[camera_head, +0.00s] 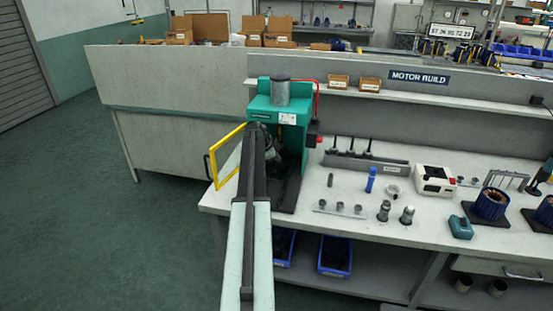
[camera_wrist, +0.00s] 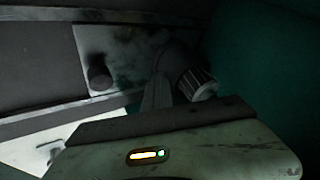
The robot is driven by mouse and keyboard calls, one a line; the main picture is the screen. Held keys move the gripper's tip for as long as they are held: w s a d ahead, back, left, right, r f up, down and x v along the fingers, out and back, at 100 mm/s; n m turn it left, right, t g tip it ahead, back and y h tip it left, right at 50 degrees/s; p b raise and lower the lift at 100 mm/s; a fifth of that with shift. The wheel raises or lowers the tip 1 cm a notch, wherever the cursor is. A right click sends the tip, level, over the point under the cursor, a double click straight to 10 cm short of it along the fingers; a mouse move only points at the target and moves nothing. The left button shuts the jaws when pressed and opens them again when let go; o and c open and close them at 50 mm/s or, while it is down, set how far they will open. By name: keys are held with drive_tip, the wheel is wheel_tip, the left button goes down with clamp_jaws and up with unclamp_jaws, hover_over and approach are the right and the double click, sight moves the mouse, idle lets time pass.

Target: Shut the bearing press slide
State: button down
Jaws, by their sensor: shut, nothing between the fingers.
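The bearing press is a teal machine (camera_head: 292,128) with a grey cylinder on top, at the left end of the bench. Its dark bed (camera_head: 287,192) sticks out at the front. In the wrist view a pale metal plate (camera_wrist: 122,52) carries a dark round knob (camera_wrist: 100,77); I cannot tell for certain whether this is the slide. A ribbed metal cylinder (camera_wrist: 199,84) is right of it. My arm reaches into the press front and hides much of its inside. My gripper (camera_wrist: 158,93) is shut and empty, close to the cylinder; contact is unclear.
A yellow guard frame (camera_head: 228,157) stands swung out left of the press. A red and black part (camera_head: 312,130) is on its right side. The bench top (camera_head: 335,222) holds a rack, several metal parts, a blue bottle and a white device (camera_head: 434,180). Open floor lies to the left.

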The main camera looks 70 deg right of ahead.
drive_tip(key=s+a+r, duration=0.1)
drive_tip(key=s+a, duration=0.1)
drive_tip(key=a, duration=0.5)
drive_tip(key=s+a+r+p, duration=0.1)
drive_tip(key=s+a+r, duration=0.1)
drive_tip(key=a, duration=0.6)
drive_tip(key=shift+s+a+r, duration=0.15)
drive_tip(key=shift+s+a, duration=0.05)
